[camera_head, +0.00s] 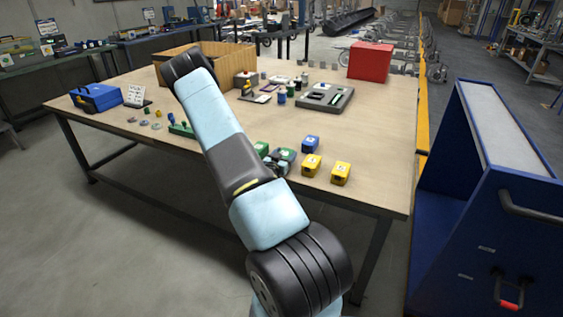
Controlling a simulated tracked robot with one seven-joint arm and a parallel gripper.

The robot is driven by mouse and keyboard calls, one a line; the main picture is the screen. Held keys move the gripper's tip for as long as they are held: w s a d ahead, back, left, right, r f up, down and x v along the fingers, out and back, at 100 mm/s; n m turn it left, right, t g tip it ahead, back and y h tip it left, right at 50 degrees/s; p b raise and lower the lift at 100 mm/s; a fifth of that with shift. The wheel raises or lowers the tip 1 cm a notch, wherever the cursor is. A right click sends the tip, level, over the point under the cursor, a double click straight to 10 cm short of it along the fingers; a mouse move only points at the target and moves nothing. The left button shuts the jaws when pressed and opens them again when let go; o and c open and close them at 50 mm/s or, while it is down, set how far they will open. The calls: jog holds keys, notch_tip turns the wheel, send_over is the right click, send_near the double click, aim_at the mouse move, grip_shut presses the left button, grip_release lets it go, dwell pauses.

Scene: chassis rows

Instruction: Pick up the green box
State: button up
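Small green boxes sit on the workbench near its front edge, just right of my arm. One green box (261,148) is close to my arm's edge. Another green box (286,155) is right of it, with a dark shape against its lower left side. That dark shape may be part of my gripper, but it is too small and too covered to be sure. My arm rises across the middle of the view and hides part of the bench. I cannot see my fingertips clearly, nor whether they hold anything.
A blue box (311,143) and two yellow boxes (312,165) (341,173) stand close on the right. A grey tray (325,97), a red box (370,61) and a wooden crate (232,58) are farther back. A blue cart (490,200) stands right of the bench.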

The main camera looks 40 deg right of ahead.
jog(key=c, duration=0.8)
